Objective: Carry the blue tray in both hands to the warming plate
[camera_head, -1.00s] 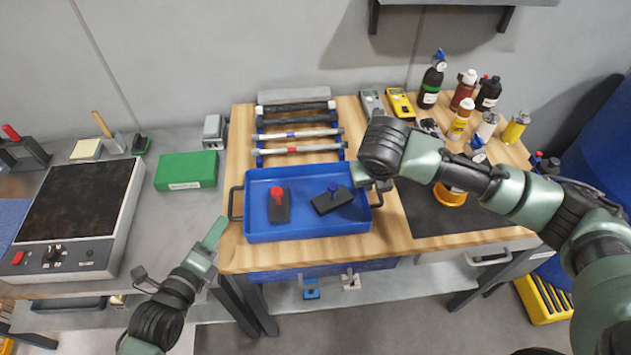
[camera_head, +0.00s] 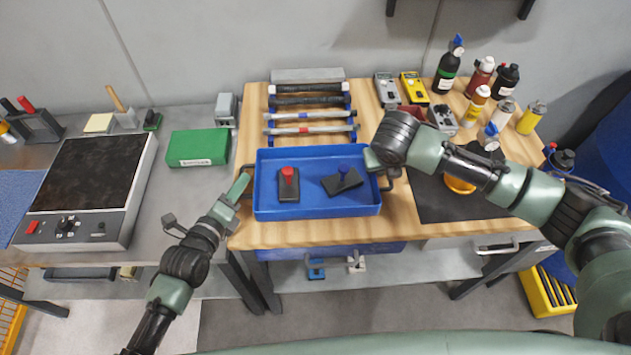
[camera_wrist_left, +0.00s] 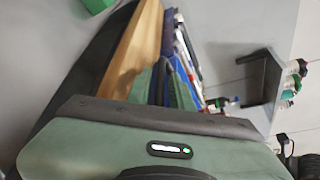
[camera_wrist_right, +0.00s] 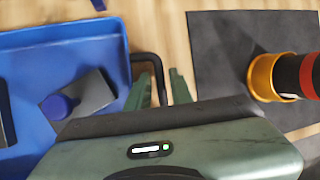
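The blue tray (camera_head: 318,206) sits on the wooden bench top, with a red-knobbed dark block (camera_head: 288,186) and a blue-knobbed dark block (camera_head: 342,182) in it. My left gripper (camera_head: 243,184) is at the tray's left handle; its fingers (camera_wrist_left: 163,88) look apart, but whether the handle lies between them is unclear. My right gripper (camera_head: 372,160) is at the right side; in the right wrist view its open fingers (camera_wrist_right: 160,90) are on either side of the black handle (camera_wrist_right: 150,60). The warming plate (camera_head: 90,178), dark-topped with front knobs, stands on the grey counter at left.
A green box (camera_head: 198,148) lies between plate and tray. A rack of rods (camera_head: 310,115) stands behind the tray. Bottles (camera_head: 478,100) and meters (camera_head: 413,88) are at back right. A dark mat with an orange ring (camera_head: 459,185) is right of the tray.

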